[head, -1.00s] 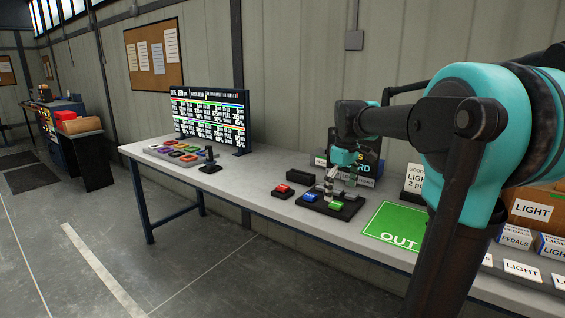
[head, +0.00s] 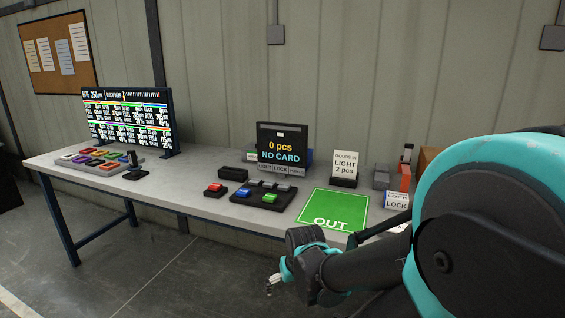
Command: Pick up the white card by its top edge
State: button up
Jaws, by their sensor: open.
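The white card (head: 345,163) reads "GOODS IN LIGHT 2 pcs" and stands upright in a small dark holder (head: 343,183) on the table, right of the screen. Its top edge is uncovered. My gripper (head: 271,287) is open and small in the head view, in front of the table's front edge. It is to the left of the card and lower in the picture, well apart from it. I see nothing between its fingers.
The grey table (head: 205,197) carries a green OUT mat (head: 333,207), a "NO CARD" screen (head: 282,146), a button panel (head: 262,196), a red button (head: 215,189) and a large display (head: 128,120). Boxes including a LOCK box (head: 396,202) stand right, partly behind my arm.

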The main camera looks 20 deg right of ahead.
aim_at(345, 162)
jog(key=i+j, duration=0.2)
jog(key=j, duration=0.15)
jog(key=i+j, duration=0.2)
jog(key=j, duration=0.15)
jog(key=i+j+z, duration=0.1)
jog(key=j+z, duration=0.1)
jog(key=z, duration=0.65)
jog(key=j+z, duration=0.2)
jog(key=z, duration=0.2)
jog(key=j+z, duration=0.1)
jog(key=z, duration=0.25)
